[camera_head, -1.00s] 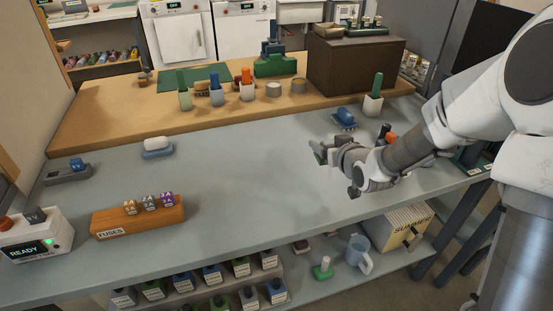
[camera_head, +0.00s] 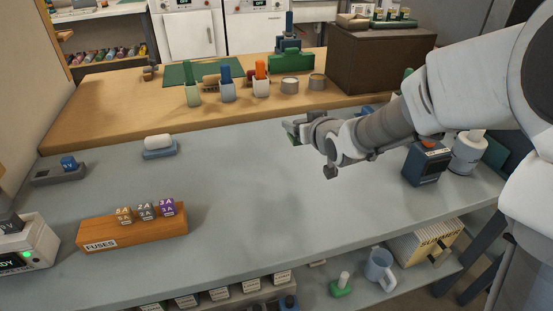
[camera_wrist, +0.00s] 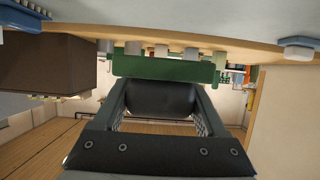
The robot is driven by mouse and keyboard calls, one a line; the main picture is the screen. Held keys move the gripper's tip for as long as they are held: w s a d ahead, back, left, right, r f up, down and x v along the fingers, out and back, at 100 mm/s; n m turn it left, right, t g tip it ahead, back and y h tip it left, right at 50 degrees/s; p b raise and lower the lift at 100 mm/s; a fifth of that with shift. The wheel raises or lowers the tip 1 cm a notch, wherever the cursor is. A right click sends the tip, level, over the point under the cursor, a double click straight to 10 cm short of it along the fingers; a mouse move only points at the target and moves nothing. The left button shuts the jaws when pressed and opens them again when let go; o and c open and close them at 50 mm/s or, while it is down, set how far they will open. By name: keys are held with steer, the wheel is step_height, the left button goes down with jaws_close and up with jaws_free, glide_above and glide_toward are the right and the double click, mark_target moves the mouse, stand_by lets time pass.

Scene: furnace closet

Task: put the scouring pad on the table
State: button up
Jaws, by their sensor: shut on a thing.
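My gripper (camera_head: 297,130) is above the far part of the grey-blue bench top (camera_head: 240,185), near its border with a wooden table top (camera_head: 110,118). In the wrist view it is shut on the green scouring pad (camera_wrist: 163,68), which lies crosswise between the fingertips. In the head view only a small dark green bit of the pad (camera_head: 293,140) shows below the fingers; my gripper hides the rest. The pad appears to be held clear of the surfaces.
A soap dish (camera_head: 160,152) and an orange fuse block (camera_head: 135,227) are on the grey-blue top. Its middle is clear.

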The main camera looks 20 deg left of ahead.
steer(key=b, duration=0.2)
glide_above(272, 165)
steer(key=f, duration=0.4)
steer(key=shift+w+f, duration=0.2)
step_height(272, 165, down, 4)
steer(key=shift+f+b, duration=0.1)
steer(key=shift+b, duration=0.35)
steer(key=shift+f+b, duration=0.25)
steer(key=shift+b, duration=0.2)
steer(key=shift+s+f, duration=0.1)
